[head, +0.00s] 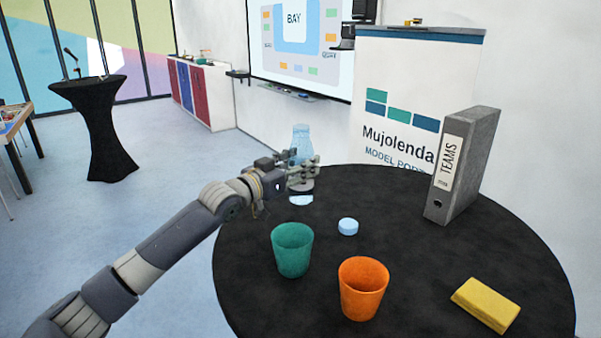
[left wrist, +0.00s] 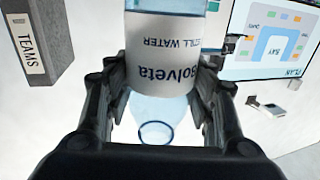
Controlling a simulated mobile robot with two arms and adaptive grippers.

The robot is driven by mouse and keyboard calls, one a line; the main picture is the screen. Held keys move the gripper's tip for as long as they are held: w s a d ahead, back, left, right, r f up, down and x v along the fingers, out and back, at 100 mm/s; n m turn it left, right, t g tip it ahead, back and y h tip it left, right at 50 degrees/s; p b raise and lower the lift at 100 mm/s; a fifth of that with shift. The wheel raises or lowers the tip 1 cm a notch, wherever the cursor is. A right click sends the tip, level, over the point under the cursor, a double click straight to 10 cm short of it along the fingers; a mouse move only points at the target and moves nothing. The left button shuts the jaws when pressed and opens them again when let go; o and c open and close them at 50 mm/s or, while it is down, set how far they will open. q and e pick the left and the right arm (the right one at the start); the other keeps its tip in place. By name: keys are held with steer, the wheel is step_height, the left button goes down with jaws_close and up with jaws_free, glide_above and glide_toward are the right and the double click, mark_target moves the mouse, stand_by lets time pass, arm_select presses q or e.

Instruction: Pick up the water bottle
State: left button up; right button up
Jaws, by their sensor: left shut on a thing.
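The water bottle (head: 302,136) is clear pale blue and stands upright at the far left of the round black table. My left gripper (head: 303,172) reaches it from the left and is shut around it, hiding part of its body. In the left wrist view the bottle's white label (left wrist: 165,60) reads "Solveta" and "still water", upside down, between the two fingers (left wrist: 160,115). A round blue ring shows at the bottle's narrow end. I cannot tell if its base touches the table. My right gripper is not in view.
On the black table (head: 400,215) stand a green cup (head: 292,250), an orange cup (head: 362,288), a small pale blue disc (head: 348,227), a yellow block (head: 486,305) and a grey binder (head: 470,160). A Mujolenda counter (head: 400,100) stands behind. The table's middle right is clear.

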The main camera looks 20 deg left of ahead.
arm_select(q)
steer(key=s+r+b, duration=0.1)
steer(key=s+b, duration=0.4)
steer(key=s, duration=0.9)
steer(key=shift+s+r, duration=0.25)
steer(key=shift+s, duration=0.15)
steer(key=shift+s+r, duration=0.1)
stand_by(0.4)
